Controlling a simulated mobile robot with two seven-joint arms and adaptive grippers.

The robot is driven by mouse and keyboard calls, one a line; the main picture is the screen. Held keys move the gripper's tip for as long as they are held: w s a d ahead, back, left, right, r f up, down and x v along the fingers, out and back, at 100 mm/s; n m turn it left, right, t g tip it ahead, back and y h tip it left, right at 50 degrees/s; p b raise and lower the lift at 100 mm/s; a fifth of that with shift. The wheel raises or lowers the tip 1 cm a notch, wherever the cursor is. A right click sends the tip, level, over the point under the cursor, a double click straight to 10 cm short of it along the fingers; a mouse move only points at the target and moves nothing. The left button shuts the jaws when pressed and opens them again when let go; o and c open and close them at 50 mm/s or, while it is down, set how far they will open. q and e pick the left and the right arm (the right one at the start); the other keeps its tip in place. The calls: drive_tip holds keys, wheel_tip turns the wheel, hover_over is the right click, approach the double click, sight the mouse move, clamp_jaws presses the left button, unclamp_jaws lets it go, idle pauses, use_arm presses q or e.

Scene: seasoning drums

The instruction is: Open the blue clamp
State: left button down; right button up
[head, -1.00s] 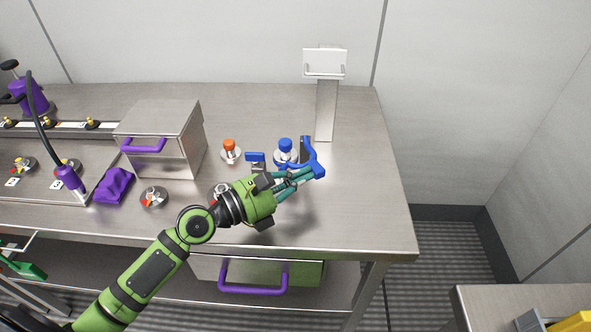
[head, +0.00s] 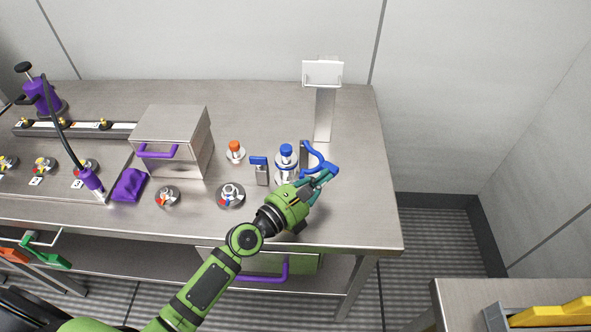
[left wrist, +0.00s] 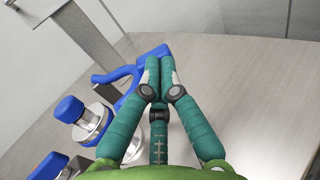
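The blue clamp (head: 319,157) is a curved blue handle by an upright grey plate, just right of a blue-capped container (head: 286,153). Its handle also shows in the left wrist view (left wrist: 119,76), running up behind my fingertips. My left gripper (head: 328,176) has its teal fingers together at the handle's outer end. In the left wrist view, the fingers (left wrist: 158,72) look closed on that end, though they hide the contact itself. The handle's end sticks out to the right of the plate. My right gripper is not in view.
A small blue-topped metal block (head: 260,170) and an orange-capped container (head: 235,151) stand left of the clamp. A metal stand (head: 325,110) rises behind it. A steel box (head: 172,141) is further left. The table's right side is clear.

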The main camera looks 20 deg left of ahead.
use_arm(q)
drive_tip(key=w+d, duration=0.2)
drive_tip(key=d, duration=0.1)
drive_tip(key=shift+w, duration=0.2)
drive_tip(key=shift+p+x, duration=0.35)
drive_tip(key=shift+x, duration=0.7)
drive_tip(key=shift+d, duration=0.1)
